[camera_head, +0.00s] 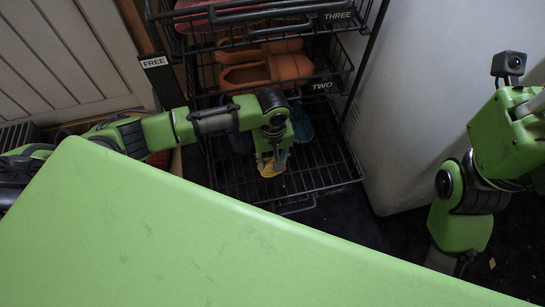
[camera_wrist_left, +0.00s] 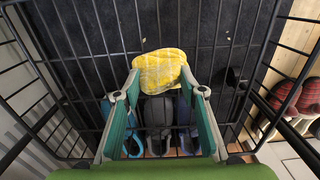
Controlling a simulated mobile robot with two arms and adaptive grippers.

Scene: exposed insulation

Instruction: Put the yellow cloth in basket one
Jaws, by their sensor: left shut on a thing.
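The yellow cloth (camera_head: 267,170) is a small bundle in my left gripper (camera_head: 272,158). In the left wrist view, the patterned yellow cloth (camera_wrist_left: 160,70) sits between the tips of my left gripper (camera_wrist_left: 165,82), which is shut on it. The gripper points down over the lowest black wire basket (camera_head: 322,178), below the one marked TWO. I cannot tell whether the cloth touches the wire floor. My right arm is at the right, but its gripper's fingers are hidden.
Blue footwear (camera_head: 301,122) and a dark grey item (camera_wrist_left: 158,115) lie in the back of the lowest basket. Basket TWO (camera_head: 335,77) above holds orange clogs (camera_head: 268,66). Basket THREE (camera_head: 325,8) is higher. Red plaid slippers (camera_wrist_left: 287,93) stand outside the wire side.

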